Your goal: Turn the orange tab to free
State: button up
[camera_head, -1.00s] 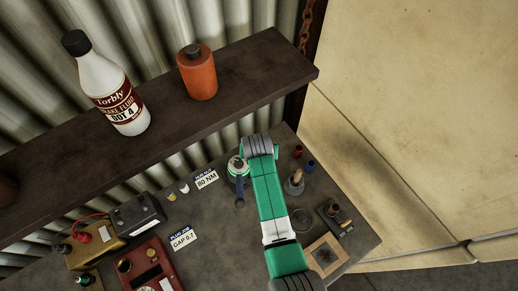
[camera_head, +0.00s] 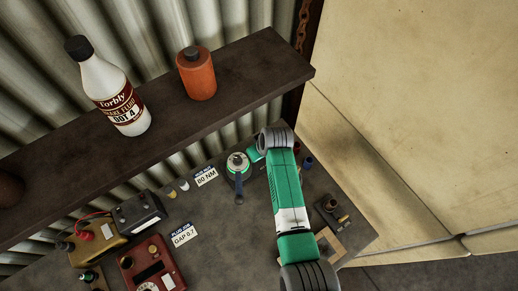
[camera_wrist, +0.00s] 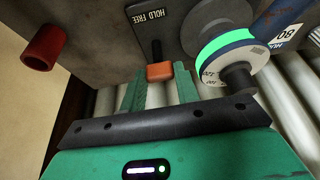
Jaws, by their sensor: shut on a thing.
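The orange tab (camera_wrist: 160,71) shows in the wrist view at the end of a short black stem. The stem comes from a dark plate (camera_wrist: 143,22) marked HOLD and FREE. My gripper (camera_wrist: 160,88) has its two green fingers on either side of the tab and is shut on it. Which mark the tab points to, I cannot tell. In the head view my arm hides the tab and fingers.
A round device with a green band (camera_wrist: 226,42) stands close right of my fingers in the wrist view; a red cylinder (camera_wrist: 44,46) is at left. In the head view, a shelf (camera_head: 235,85) with a bottle (camera_head: 112,95) and an orange container (camera_head: 196,75) overhangs the bench.

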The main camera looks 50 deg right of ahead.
dwell(0.5)
jog(key=o, duration=1)
jog(key=shift+r, duration=0.15)
jog(key=p+v, duration=0.1)
jog(key=v, duration=0.6)
jog(key=shift+s+r, duration=0.15)
jog(key=shift+r, duration=0.1)
